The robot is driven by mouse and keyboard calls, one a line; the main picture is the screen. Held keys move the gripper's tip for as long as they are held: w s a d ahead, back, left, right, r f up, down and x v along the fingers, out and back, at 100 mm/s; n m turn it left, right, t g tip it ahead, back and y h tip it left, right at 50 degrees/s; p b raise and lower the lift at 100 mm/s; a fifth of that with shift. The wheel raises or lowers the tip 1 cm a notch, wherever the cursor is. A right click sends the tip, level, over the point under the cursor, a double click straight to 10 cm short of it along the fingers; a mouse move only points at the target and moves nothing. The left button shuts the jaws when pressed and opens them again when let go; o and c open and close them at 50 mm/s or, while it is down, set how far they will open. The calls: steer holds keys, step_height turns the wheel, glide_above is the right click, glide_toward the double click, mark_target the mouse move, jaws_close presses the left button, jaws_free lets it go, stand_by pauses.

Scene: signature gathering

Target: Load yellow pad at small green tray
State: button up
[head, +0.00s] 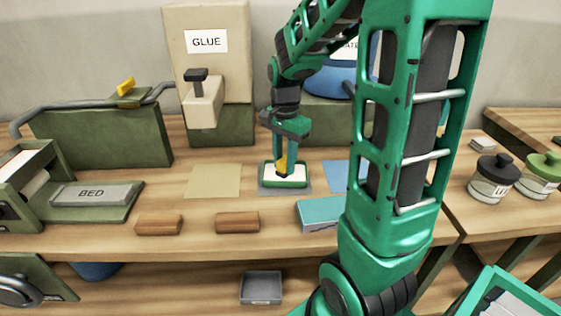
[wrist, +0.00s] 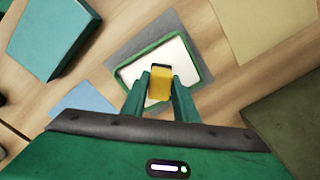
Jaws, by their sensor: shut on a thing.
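The small green tray (head: 299,181) has a green rim and a white inside, and lies on a grey mat on the table. In the wrist view its rim (wrist: 140,54) shows ahead of my fingers. My gripper (head: 283,170) points down over the tray. It is shut on the yellow pad (wrist: 160,84), a small yellow block with a dark end. The pad also shows in the head view (head: 282,162), partly hidden by my fingers. It is over the tray's white inside; I cannot tell if it touches it.
A yellow sheet (head: 213,181) lies left of the tray. A blue sheet (head: 337,173) and a teal box (head: 318,214) are to its right. Two brown blocks (head: 158,224) (head: 237,222) lie in front. The glue dispenser (head: 203,100) stands behind. Jars (head: 494,180) stand far right.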

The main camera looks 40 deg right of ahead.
mark_target(285, 159)
steer(key=shift+f, duration=0.4)
stand_by(1.2)
steer(key=shift+r, duration=3.55)
